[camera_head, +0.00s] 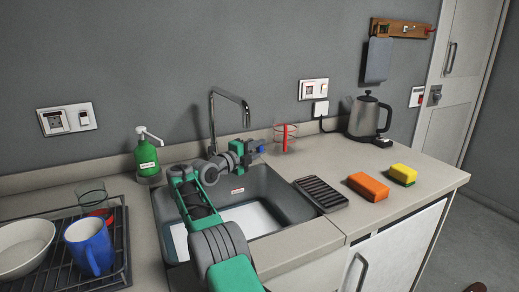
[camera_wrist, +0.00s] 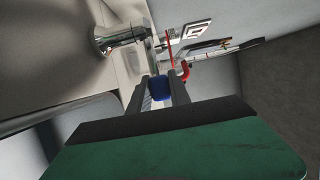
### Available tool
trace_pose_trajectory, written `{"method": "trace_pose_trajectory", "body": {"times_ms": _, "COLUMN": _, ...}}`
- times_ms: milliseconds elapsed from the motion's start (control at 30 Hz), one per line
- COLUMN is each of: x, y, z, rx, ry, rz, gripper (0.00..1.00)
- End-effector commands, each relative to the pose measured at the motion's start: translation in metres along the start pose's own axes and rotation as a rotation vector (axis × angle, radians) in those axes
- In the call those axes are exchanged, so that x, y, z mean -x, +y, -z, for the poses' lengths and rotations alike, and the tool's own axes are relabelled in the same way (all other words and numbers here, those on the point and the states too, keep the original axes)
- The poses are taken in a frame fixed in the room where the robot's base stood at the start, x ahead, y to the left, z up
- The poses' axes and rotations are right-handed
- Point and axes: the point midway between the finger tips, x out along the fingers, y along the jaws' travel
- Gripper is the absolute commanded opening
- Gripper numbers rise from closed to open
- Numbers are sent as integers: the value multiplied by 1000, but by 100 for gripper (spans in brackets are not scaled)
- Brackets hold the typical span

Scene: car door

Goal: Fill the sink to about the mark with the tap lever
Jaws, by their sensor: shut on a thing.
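The grey sink (camera_head: 292,204) is set into the counter, with a pale, flat surface low inside it; I cannot tell how much of that is water. A small white label with red marking (camera_head: 237,191) is on its back wall. The chrome tap (camera_head: 212,118) rises behind the sink, its spout bent to the right. My gripper (camera_head: 257,148) is over the back of the sink near the tap, shut on the blue-ended tap lever (camera_head: 262,149). In the wrist view the blue end (camera_wrist: 159,89) sits between my fingers (camera_wrist: 158,82). No stream shows clearly at the spout.
A green soap bottle (camera_head: 146,156) stands left of the sink. A dish rack (camera_head: 120,262) holds a blue mug (camera_head: 91,247) and a bowl (camera_head: 24,244). To the right are a black ridged tray (camera_head: 320,194), two sponges (camera_head: 368,187), a red-marked glass (camera_head: 285,135) and a kettle (camera_head: 366,118).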

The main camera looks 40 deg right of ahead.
Motion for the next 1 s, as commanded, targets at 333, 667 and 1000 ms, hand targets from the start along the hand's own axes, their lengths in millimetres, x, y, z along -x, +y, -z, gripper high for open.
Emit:
{"method": "trace_pose_trajectory", "body": {"times_ms": 333, "x": 0, "y": -1, "z": 0, "rx": -1, "ry": -2, "rz": 2, "gripper": 39}}
{"method": "trace_pose_trajectory", "body": {"times_ms": 667, "x": 2, "y": -1, "z": -1, "rx": -1, "ry": -2, "rz": 1, "gripper": 45}}
{"method": "trace_pose_trajectory", "body": {"times_ms": 1000, "x": 60, "y": 0, "z": -2, "rx": -1, "ry": -5, "rz": 1, "gripper": 45}}
